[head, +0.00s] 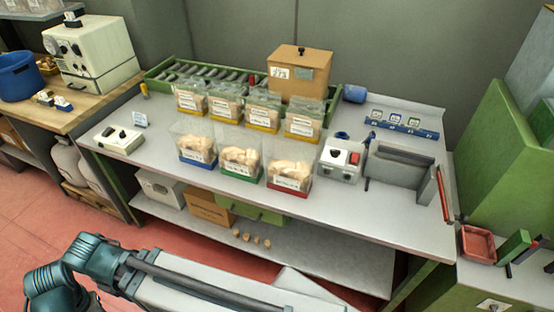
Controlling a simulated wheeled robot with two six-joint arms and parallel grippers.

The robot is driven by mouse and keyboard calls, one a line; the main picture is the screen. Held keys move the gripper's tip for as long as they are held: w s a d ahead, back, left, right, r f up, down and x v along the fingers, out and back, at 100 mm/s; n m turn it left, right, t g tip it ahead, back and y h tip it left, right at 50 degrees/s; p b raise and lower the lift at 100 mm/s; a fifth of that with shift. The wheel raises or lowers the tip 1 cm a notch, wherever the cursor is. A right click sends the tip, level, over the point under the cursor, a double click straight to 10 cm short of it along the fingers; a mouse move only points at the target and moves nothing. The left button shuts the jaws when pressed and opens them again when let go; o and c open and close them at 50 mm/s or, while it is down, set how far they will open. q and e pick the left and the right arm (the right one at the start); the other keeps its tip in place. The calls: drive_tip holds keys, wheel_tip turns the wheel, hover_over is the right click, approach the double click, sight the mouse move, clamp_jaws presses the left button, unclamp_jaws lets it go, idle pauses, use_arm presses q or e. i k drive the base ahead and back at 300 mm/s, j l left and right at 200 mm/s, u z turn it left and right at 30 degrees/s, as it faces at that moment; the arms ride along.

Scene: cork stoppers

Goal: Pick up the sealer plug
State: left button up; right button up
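I cannot tell for sure which item is the sealer plug. A grey sealer-like device (400,165) stands on the right part of the grey bench. A small blue item (342,135) sits just behind the box, and another small dark blue piece (370,137) stands by the device's left end; both are too small to identify. One of my teal and grey arms crosses the bottom left, but neither gripper shows.
A brown box (300,72) and green rack (335,102) stand behind. Several loose corks (252,239) lie on the lower shelf. A red tray (478,244) is at right. The bench's front right is clear.

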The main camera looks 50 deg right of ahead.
sight(373, 134)
drive_tip(key=l+z, duration=0.15)
drive_tip(key=z, duration=1.35)
